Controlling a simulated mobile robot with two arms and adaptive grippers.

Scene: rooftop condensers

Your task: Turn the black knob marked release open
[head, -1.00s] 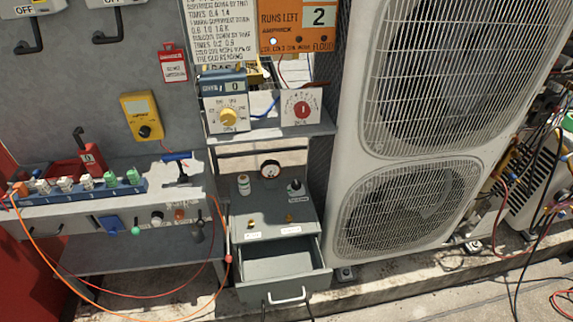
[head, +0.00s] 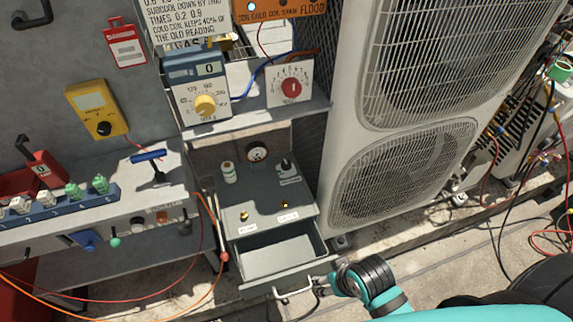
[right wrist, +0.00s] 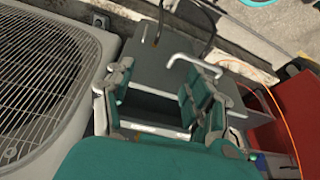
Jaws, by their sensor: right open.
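Several knobs show in the head view, but none has a readable release mark. A dark round knob (head: 138,223) sits on the front of the grey bench. The yellow meter has a black dial (head: 104,128). Two small brass-coloured knobs (head: 244,215) stand on the grey cabinet (head: 270,190) by white labels too small to read. My right gripper (head: 342,280) is low, just right of the open drawer's handle (head: 293,293). In the right wrist view my right gripper (right wrist: 160,95) is open with teal fingers apart, and the pale handle (right wrist: 200,65) shows beyond them. My left gripper is out of view.
The open drawer (head: 310,235) looks empty. A white bottle (head: 228,172), a dark bottle (head: 285,165) and a gauge (head: 257,152) stand on the cabinet. The large fan condenser (head: 335,130) rises at right. An orange hose (head: 213,290) hangs at left.

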